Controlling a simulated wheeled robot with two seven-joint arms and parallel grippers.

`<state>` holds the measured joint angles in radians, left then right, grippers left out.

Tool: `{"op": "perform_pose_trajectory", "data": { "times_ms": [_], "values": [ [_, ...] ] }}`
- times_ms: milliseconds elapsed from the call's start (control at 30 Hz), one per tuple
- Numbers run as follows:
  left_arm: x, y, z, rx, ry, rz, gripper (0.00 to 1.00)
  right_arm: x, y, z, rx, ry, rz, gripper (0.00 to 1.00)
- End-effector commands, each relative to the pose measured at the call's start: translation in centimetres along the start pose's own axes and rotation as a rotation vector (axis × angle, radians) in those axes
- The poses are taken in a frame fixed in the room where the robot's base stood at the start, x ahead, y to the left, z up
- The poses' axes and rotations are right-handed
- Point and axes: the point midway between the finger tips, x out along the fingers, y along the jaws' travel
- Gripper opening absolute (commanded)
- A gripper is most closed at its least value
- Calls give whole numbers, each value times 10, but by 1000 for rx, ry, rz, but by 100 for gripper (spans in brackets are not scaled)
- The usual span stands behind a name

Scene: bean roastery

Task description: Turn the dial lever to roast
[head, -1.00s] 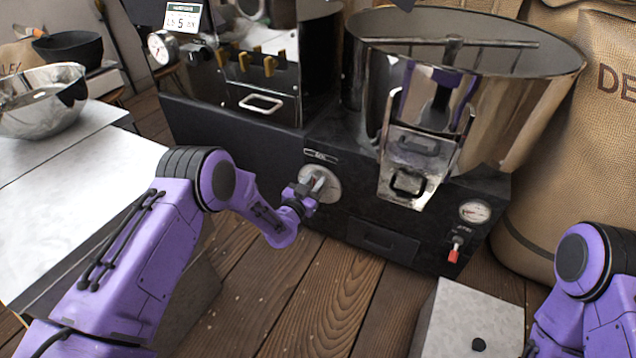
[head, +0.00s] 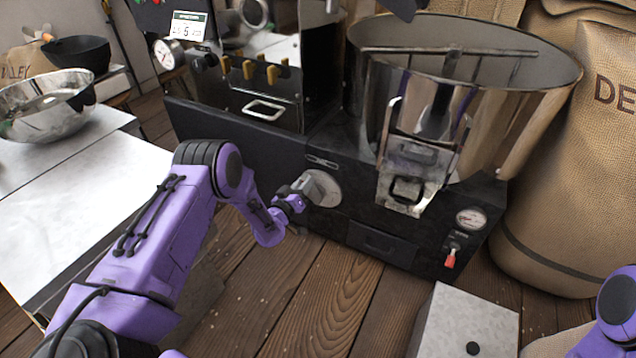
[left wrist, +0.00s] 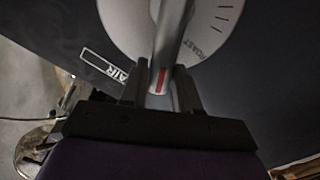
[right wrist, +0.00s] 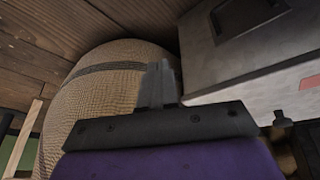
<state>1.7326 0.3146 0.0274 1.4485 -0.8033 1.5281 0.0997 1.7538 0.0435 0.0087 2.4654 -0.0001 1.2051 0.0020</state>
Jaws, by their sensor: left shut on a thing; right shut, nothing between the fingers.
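The round pale dial (head: 328,190) sits on the front of the black roaster, and its grey lever (left wrist: 172,35) with a red mark shows in the left wrist view. My left gripper (head: 300,188) is at the dial's left side; in the left wrist view its fingers (left wrist: 160,88) are shut on the lever, one on each side. The word ROAST is printed on the dial to the right of the lever there, apart from the red mark. My right gripper (right wrist: 158,85) is shut and empty, away from the dial, near a burlap sack.
A steel chute (head: 405,185) juts out above right of the dial. A pressure gauge (head: 471,219) and red-tipped switch (head: 450,258) are further right. A grey box (head: 465,325) stands on the floor in front. A burlap sack (head: 560,215) stands at right.

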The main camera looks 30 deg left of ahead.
Motion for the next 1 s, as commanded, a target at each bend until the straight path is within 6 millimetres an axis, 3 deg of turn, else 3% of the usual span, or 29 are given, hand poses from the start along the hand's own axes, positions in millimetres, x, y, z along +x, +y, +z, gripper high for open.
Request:
{"op": "perform_pose_trajectory", "data": {
  "times_ms": [467, 500, 567, 867, 1000],
  "values": [
    [-4, -7, -2, -18, 4, -9, 0, -1, 0, -1, -1, 0, 0, 0],
    [-4, -7, -2, -18, 4, -9, 33, -1, 0, -1, -1, 0, 0, 0],
    [-4, -7, -2, -18, 4, -9, 51, -1, 0, -1, -1, 0, 0, 0],
    [-5, -6, -3, -16, 3, -7, 51, -2, 0, -1, -1, 0, 0, 0],
    [-26, -4, -5, -17, 0, -10, 51, -13, 1, -6, -1, 1, 0, 0]
  ]
}}
